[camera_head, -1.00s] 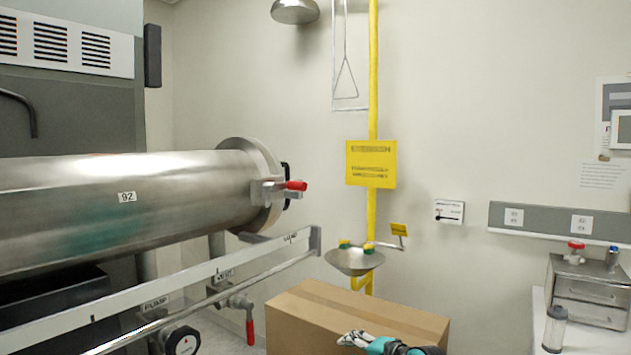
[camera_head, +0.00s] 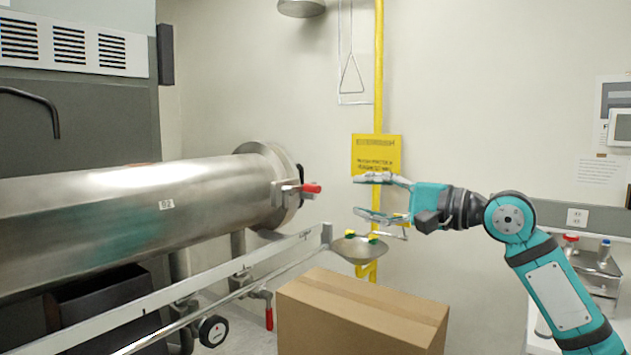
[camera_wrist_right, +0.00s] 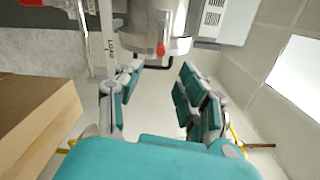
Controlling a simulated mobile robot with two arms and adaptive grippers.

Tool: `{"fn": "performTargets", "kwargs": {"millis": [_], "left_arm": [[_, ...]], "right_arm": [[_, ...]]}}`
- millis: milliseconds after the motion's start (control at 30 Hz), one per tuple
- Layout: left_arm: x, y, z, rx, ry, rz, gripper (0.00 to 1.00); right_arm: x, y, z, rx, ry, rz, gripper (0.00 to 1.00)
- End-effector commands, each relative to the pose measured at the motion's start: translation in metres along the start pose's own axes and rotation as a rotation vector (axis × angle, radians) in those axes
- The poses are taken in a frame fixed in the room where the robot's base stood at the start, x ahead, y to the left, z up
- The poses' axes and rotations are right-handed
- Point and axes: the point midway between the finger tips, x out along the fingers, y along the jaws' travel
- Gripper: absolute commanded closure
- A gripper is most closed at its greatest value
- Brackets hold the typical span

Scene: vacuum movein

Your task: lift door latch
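The door latch (camera_head: 298,188) is a metal lever with a red tip on the end door of a large steel cylinder (camera_head: 130,205). It sticks out to the right at about level. My right gripper (camera_head: 362,197) is open and empty to the right of the red tip, with a clear gap between them. Its two fingers point left toward the latch. In the right wrist view, the red tip (camera_wrist_right: 161,49) shows beyond and between the open fingers (camera_wrist_right: 152,88). My left gripper is not in view.
A cardboard box (camera_head: 360,310) stands below my right gripper. A metal rail (camera_head: 215,285) runs in front of the cylinder. A yellow pipe (camera_head: 379,90) with a sign and an eyewash bowl (camera_head: 359,249) stands behind the gripper. A bench with equipment is at the right.

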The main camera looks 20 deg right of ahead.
Motion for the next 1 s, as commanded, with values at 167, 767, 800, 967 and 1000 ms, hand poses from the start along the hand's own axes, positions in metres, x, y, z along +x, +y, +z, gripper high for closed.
{"fn": "performTargets", "kwargs": {"millis": [167,767,800,967,1000], "left_arm": [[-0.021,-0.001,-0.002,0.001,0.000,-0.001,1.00],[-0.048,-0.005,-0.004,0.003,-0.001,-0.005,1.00],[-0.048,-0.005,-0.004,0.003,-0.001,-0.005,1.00],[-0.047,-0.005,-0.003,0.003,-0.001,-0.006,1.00],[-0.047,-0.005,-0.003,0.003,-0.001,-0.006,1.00]], "right_arm": [[0.041,-0.005,0.002,0.002,-0.003,-0.001,0.61],[0.117,-0.001,0.000,-0.001,0.001,-0.001,0.61],[0.117,-0.001,-0.001,-0.002,0.001,-0.001,0.61],[0.117,0.000,-0.001,-0.001,0.001,-0.001,0.61],[0.117,0.000,-0.001,-0.001,0.001,-0.001,0.64]]}}
